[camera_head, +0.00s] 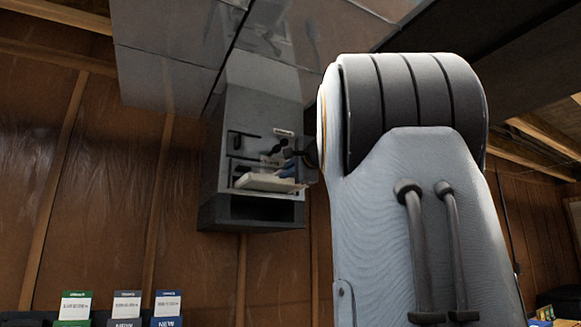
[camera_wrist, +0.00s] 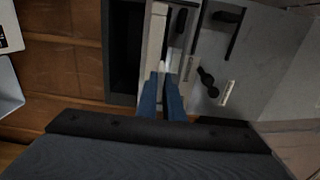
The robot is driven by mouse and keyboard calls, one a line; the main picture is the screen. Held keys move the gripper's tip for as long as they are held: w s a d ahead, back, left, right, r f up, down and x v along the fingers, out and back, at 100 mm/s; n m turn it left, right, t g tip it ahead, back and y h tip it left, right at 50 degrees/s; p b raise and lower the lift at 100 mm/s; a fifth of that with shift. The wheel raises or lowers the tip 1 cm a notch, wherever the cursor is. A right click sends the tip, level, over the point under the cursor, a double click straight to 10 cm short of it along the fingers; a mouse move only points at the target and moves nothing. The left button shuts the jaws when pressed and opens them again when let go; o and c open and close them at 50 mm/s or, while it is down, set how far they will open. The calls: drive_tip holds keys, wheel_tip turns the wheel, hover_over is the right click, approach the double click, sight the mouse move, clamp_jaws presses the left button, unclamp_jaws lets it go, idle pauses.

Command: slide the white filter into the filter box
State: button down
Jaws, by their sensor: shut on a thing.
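The white filter (camera_head: 268,183) is a thin pale slab lying level across the front of the grey filter box (camera_head: 262,120), above a dark opening in the box's lower part. In the wrist view the filter (camera_wrist: 154,35) is a pale strip along the box (camera_wrist: 250,58). My gripper (camera_wrist: 164,74) has two blue fingers closed on the filter's near edge. In the head view my gripper (camera_head: 291,169) is small and partly hidden by my arm. How far the filter is inside the box cannot be told.
A black handle (camera_wrist: 231,17) and a dark knob-like fitting (camera_wrist: 207,78) stick out of the box's front near my fingers. Grey ducting (camera_head: 165,80) runs overhead. Several boxes with coloured labels (camera_head: 125,305) stand at the lower left. Brown wall panels are behind.

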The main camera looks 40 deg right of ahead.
drive_tip(key=shift+p+x, duration=2.1)
drive_tip(key=shift+x, duration=3.1)
drive_tip(key=shift+w, duration=0.45)
drive_tip(key=shift+f, duration=0.2)
drive_tip(key=shift+w+d, duration=0.15)
drive_tip(key=shift+w, duration=0.35)
drive_tip(key=shift+w+p, duration=0.35)
drive_tip(key=shift+w+d, duration=0.1)
drive_tip(key=shift+w, duration=0.05)
drive_tip(key=c, duration=1.8)
unclamp_jaws()
